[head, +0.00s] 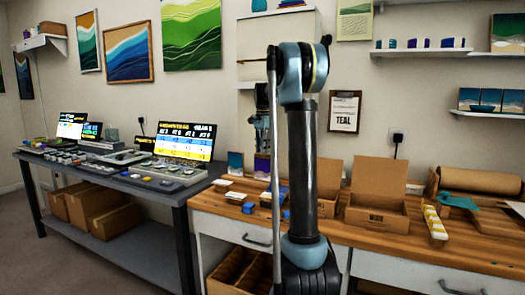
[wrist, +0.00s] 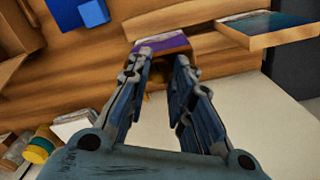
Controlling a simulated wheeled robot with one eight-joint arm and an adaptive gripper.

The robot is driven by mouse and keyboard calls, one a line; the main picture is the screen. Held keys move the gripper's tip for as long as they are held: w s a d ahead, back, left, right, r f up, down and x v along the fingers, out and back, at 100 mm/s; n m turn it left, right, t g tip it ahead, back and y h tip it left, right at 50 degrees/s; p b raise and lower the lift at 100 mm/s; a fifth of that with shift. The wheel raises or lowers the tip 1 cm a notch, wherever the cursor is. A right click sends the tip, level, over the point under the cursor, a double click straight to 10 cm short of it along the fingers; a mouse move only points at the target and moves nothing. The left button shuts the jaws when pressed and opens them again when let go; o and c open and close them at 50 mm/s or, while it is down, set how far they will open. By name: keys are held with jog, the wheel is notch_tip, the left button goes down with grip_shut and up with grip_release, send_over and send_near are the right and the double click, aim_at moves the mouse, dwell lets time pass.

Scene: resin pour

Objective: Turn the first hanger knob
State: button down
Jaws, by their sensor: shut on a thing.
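My gripper (wrist: 162,66) fills the middle of the wrist view, its two blue-grey fingers close together around a small, dark gold thing (wrist: 158,78). I take this to be the hanger knob, though the fingers hide most of it. A purple panel with a wooden edge (wrist: 165,44) lies just beyond the fingertips. In the head view my gripper (head: 262,142) hangs fingers down behind my arm, above the back of the wooden bench. The knob cannot be made out there. Which hanger it belongs to, and how far it is turned, I cannot tell.
A blue-topped panel (wrist: 272,30) is right of the fingers. Blue blocks (wrist: 93,13) and jars with a yellow lid (wrist: 40,150) are to the left. In the head view, open cardboard boxes (head: 376,187) stand on the wooden bench (head: 400,246), right of my arm.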

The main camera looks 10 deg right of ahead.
jog(key=shift+m, duration=0.3)
jog(key=c, duration=1.4)
grip_release()
jog(key=shift+o, duration=0.2)
notch_tip(320, 180, up, 12)
